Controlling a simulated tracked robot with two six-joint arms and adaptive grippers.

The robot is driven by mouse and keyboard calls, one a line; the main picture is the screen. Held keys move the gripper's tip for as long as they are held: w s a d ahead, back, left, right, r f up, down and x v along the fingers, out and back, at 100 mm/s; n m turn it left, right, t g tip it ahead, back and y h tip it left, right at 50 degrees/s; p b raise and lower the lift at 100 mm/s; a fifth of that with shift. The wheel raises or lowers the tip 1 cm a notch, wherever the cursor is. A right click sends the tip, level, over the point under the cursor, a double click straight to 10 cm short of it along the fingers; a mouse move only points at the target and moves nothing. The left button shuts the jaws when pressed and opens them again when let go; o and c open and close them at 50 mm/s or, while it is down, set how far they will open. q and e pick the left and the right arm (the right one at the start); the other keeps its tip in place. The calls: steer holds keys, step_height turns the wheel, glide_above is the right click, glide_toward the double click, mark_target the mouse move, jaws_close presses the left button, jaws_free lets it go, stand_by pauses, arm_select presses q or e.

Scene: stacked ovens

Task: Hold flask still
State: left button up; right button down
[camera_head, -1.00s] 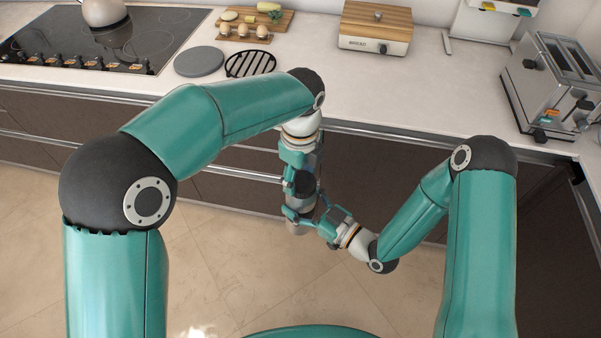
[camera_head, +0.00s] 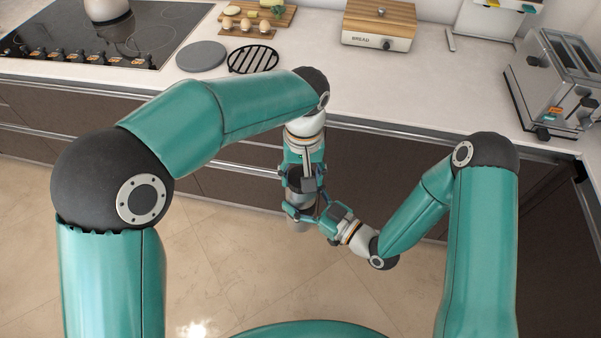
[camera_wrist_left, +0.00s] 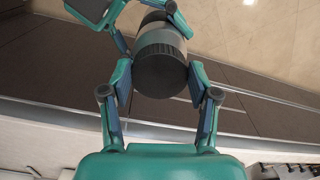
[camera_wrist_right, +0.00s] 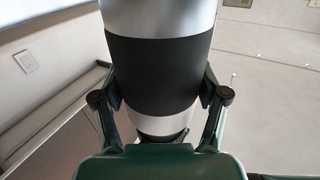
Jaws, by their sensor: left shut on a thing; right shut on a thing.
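The flask is a silver cylinder with a black band and a black ribbed cap. My right gripper (camera_head: 312,214) is shut on the flask's body from the right. In the right wrist view the black band (camera_wrist_right: 155,75) fills the space between the fingers. My left gripper (camera_head: 303,184) points down from above and is shut on the cap. The left wrist view shows the black cap (camera_wrist_left: 160,70) between its fingers. Much of the flask is hidden behind the grippers.
The flask is held over open floor (camera_head: 240,270), in front of the drawers (camera_head: 225,190). On the counter (camera_head: 400,100) stand a bread box (camera_head: 375,40), a toaster (camera_head: 555,85), a black trivet (camera_head: 252,59) and a grey round plate (camera_head: 201,56). A cooktop (camera_head: 95,40) is at the left.

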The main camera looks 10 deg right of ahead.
arm_select(q)
steer(key=n, duration=0.7)
steer(key=shift+w, duration=0.15)
steer(key=n, duration=0.4)
steer(key=shift+d, duration=0.2)
steer(key=n, duration=0.4)
steer(key=shift+d, duration=0.1)
steer(key=shift+r, duration=0.2)
steer(key=shift+r, duration=1)
